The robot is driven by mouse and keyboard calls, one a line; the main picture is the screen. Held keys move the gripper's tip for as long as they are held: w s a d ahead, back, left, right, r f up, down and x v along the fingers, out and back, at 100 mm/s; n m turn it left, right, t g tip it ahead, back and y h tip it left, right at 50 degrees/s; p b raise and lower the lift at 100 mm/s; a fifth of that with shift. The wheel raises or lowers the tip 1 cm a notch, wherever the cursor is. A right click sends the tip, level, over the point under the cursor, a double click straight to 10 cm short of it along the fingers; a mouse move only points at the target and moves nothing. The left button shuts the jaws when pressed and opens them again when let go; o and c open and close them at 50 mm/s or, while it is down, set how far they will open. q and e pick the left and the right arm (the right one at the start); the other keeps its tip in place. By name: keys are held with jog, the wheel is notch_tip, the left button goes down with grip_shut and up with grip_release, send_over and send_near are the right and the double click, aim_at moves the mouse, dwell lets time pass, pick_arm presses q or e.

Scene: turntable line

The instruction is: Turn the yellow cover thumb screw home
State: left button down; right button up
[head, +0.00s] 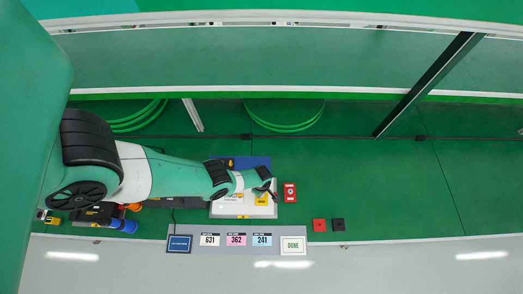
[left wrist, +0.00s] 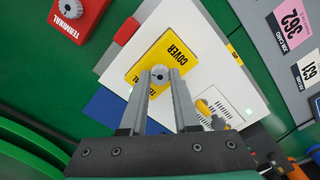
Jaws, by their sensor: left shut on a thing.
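The yellow cover plate (left wrist: 176,50), marked COVER, lies on a white panel (left wrist: 215,65) in the left wrist view. A grey knurled thumb screw (left wrist: 160,72) stands on it. My left gripper (left wrist: 161,80) is shut on this screw, with one finger at each side. In the head view my left gripper (head: 268,187) is over the panel (head: 230,211), beside the yellow plate (head: 262,199); the screw is too small to make out there. How far the screw is turned in cannot be told. My right gripper is not in view.
A red block marked TERMINAL (left wrist: 72,18) with its own grey knob stands beside the panel; it also shows in the head view (head: 290,193). A card strip (head: 220,229) runs along the front.

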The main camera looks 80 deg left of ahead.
pick_arm(q)
jog(key=m, duration=0.5)
jog(key=m+b, duration=0.1)
jog(key=m, duration=0.3)
jog(key=shift+m, duration=0.4)
jog(key=m, duration=0.4)
jog(key=shift+m, duration=0.3)
jog(key=m, duration=1)
jog(key=shift+m, duration=0.4)
jog(key=m, duration=0.4)
jog(key=shift+m, duration=0.3)
jog(key=m, duration=0.5)
jog(key=shift+m, duration=2.5)
